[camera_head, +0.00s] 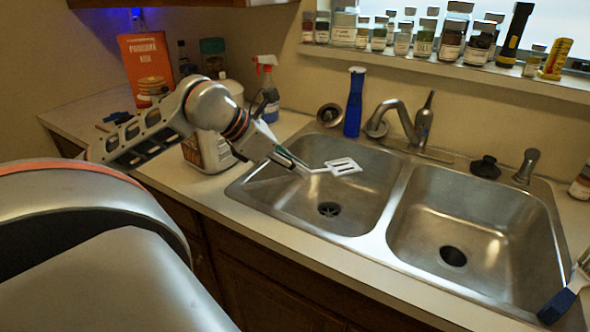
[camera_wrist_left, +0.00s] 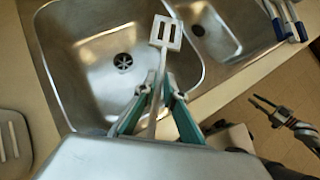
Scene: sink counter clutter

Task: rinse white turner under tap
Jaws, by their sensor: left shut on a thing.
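The white turner has a slotted head (camera_head: 343,166) that hangs over the left basin, left of and below the tap (camera_head: 388,112). The head also shows in the left wrist view (camera_wrist_left: 165,33). My left gripper (camera_head: 290,160) is shut on the turner's handle, near the left rim of the left basin (camera_head: 292,198). In the left wrist view, the handle runs between the teal-backed fingers (camera_wrist_left: 160,90). The spout's end is back from the turner head, and no water shows. My right gripper (camera_wrist_left: 263,104) shows small in the left wrist view, empty, with its fingers apart, over the floor.
The right basin (camera_head: 475,225) is empty. Jars (camera_head: 451,42) line the sill.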

